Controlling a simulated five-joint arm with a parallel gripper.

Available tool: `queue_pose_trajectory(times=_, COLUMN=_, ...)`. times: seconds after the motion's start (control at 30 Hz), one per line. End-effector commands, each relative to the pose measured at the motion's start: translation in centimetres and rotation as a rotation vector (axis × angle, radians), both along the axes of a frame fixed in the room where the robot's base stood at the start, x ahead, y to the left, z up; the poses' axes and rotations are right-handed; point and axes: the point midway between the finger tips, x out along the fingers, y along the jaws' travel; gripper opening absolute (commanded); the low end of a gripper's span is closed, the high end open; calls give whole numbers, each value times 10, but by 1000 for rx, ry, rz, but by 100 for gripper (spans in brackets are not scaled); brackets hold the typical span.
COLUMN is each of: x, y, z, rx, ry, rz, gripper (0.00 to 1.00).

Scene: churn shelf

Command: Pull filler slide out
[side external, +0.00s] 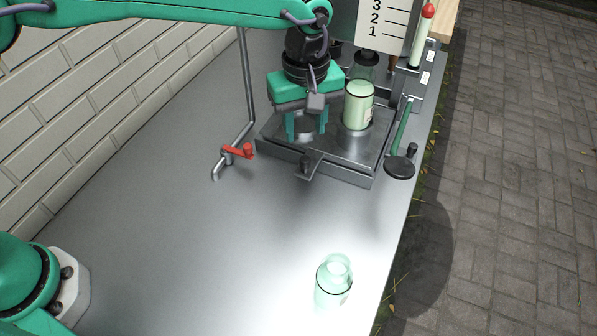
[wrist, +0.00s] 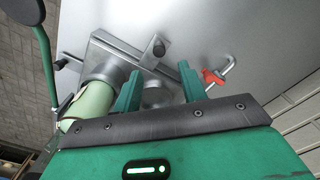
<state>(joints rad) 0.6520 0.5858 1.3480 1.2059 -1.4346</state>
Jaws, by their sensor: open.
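The filler slide (side external: 335,158) is a flat grey metal tray under the filling unit. A bracket with a dark knob (side external: 305,163) sticks out of its front edge; the knob also shows in the wrist view (wrist: 158,48). A bottle of pale green liquid (side external: 358,106) stands upright on the slide's right part. My gripper (side external: 306,130) is open over the slide's left part, behind the knob and left of the bottle. In the wrist view its fingers (wrist: 160,88) stand on either side of a round metal seat, with no bottle between them. Whether they touch it I cannot tell.
An empty clear green bottle (side external: 334,280) stands on the front of the counter (side external: 230,240). A red-handled tap on a bent pipe (side external: 240,152) is left of the slide. A green lever with a black disc (side external: 400,150) is at its right. The front left counter is clear.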

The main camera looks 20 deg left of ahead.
Motion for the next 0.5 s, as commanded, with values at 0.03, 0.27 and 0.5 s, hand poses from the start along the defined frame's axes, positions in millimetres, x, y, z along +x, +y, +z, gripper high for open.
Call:
queue_pose_trajectory(times=0.03, x=0, y=-2, z=-2, rx=2, ry=2, rz=2, gripper=42)
queue_pose_trajectory(times=0.27, x=0, y=-2, z=-3, rx=2, ry=2, rz=4, gripper=42)
queue_pose_trajectory(times=0.5, x=0, y=-2, z=-18, rx=2, ry=4, rz=3, gripper=42)
